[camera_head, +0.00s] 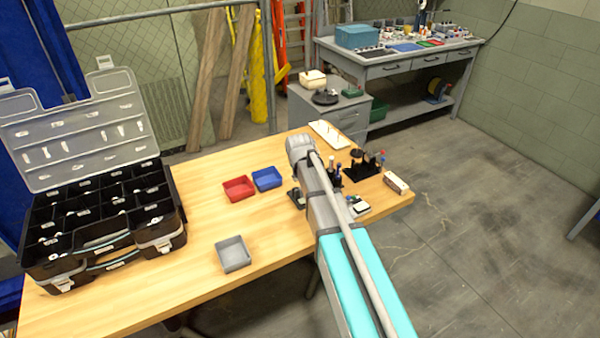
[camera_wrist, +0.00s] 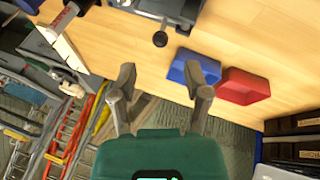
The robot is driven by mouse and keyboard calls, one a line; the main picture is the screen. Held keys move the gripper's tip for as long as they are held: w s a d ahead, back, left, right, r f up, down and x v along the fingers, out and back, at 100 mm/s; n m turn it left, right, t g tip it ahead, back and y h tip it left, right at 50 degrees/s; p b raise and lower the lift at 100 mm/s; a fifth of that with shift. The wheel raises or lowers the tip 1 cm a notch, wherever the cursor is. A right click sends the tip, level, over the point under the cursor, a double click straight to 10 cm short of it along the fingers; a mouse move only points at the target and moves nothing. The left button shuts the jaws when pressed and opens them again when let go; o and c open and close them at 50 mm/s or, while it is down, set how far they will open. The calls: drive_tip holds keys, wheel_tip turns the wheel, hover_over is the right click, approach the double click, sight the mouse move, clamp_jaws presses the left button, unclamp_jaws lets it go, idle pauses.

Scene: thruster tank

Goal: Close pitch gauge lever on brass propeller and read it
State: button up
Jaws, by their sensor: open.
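My gripper (camera_wrist: 160,72) is open and empty in the wrist view, its two grey fingers apart above the wooden tabletop. Beyond the fingertips, at the top edge, a grey and silver device (camera_wrist: 166,9) is cut off by the frame. A short stem with a round black knob (camera_wrist: 160,39) sticks out from it towards my gripper, apart from the fingers. This may be the pitch gauge and its lever; I cannot tell surely. I cannot make out the brass propeller or any reading. In the head view my arm covers the gripper and part of this area.
A blue tray (camera_head: 267,178) and a red tray (camera_head: 238,188) lie left of my arm, with a grey tray (camera_head: 232,254) nearer. A black rack (camera_head: 362,171) and a white box (camera_head: 396,183) stand at right. An open black case (camera_head: 178,240) fills the table's left. Bare tabletop lies between.

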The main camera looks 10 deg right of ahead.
drive_tip(key=s+d+r+p, duration=0.1)
drive_tip(key=s+r+p, duration=0.2)
drive_tip(key=r+p, duration=0.6)
drive_tip(key=shift+s+d+r, duration=0.15)
drive_tip(key=shift+d, duration=0.2)
idle(0.9)
idle(0.6)
drive_tip(key=s+d+f+m+g+y, duration=0.1)
drive_tip(key=s+m+g, duration=0.3)
drive_tip(key=s, duration=1.9)
drive_tip(key=d+f+m, duration=0.1)
drive_tip(key=m, duration=0.2)
drive_tip(key=shift+s+d+g, duration=0.15)
drive_tip(key=shift+g, duration=0.25)
